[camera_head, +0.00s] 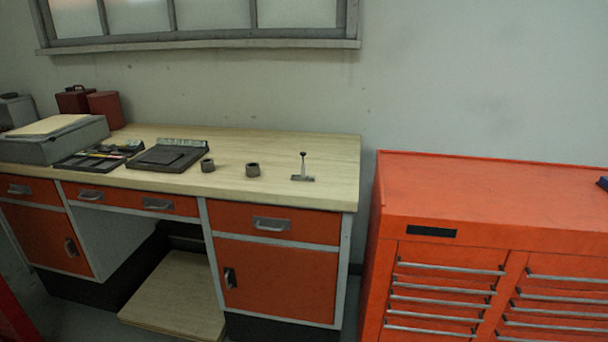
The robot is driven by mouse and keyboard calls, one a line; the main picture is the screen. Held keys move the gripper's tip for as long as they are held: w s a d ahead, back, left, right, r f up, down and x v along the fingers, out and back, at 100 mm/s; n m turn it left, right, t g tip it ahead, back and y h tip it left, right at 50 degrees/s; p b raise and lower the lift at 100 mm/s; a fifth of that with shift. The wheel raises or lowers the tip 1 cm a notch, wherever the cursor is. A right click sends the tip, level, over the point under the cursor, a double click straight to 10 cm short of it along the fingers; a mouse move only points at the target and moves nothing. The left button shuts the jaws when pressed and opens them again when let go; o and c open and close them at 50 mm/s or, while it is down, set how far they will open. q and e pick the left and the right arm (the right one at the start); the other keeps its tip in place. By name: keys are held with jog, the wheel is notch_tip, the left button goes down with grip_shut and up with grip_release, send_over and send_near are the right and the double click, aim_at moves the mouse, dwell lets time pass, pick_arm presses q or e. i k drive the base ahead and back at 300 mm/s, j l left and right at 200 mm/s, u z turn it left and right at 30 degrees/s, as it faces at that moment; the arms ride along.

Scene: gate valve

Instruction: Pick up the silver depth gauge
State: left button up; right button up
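The silver depth gauge (303,169) stands on the right part of the wooden workbench top (328,150). It has a flat base bar and a thin upright stem with a small rounded top. Nothing touches it. Neither of my grippers shows in the head view.
Two dark grey ring-like parts (253,170) (207,165) lie left of the gauge. A dark flat case (170,156), a tool tray (97,157) and a grey box (56,138) are farther left. An orange tool cabinet (485,195) stands right of the bench across a narrow gap.

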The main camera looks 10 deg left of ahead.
aim_at(304, 177)
jog(key=i+z, duration=0.1)
jog(key=i, duration=0.4)
jog(key=i+j+z, duration=0.15)
jog(key=i, duration=0.35)
